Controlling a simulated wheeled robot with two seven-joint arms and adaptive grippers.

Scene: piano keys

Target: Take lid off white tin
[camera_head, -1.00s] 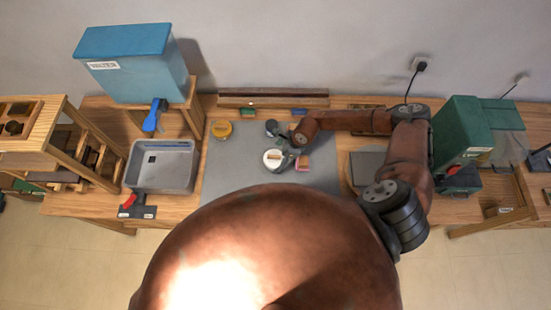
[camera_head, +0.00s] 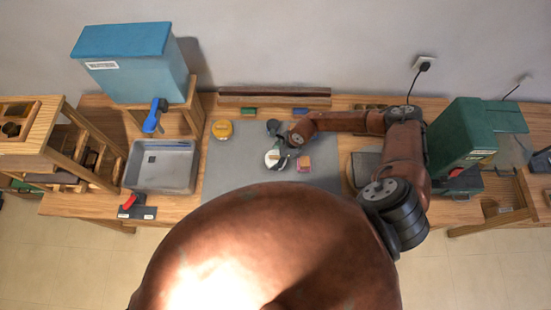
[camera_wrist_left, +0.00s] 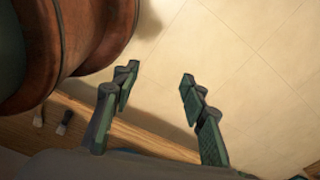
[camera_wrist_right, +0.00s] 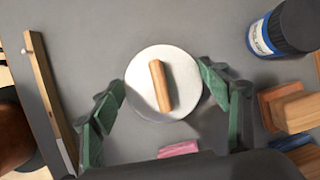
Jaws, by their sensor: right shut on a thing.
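The white tin (camera_head: 271,158) is on the grey mat, seen small in the head view. Its round white lid (camera_wrist_right: 141,82), with a wooden bar handle (camera_wrist_right: 160,86), fills the middle of the right wrist view. My right gripper (camera_wrist_right: 163,83) has a green finger at each side of the lid and is shut on it. The lid hides the tin body from above there, and I cannot tell how far they are apart. My left gripper (camera_wrist_left: 158,88) is open and empty above the tiled floor and a wooden edge.
A dark bottle with a blue label (camera_wrist_right: 262,36) and wooden blocks (camera_wrist_right: 292,108) are close by the lid. A pink block (camera_wrist_right: 178,149) lies in front.

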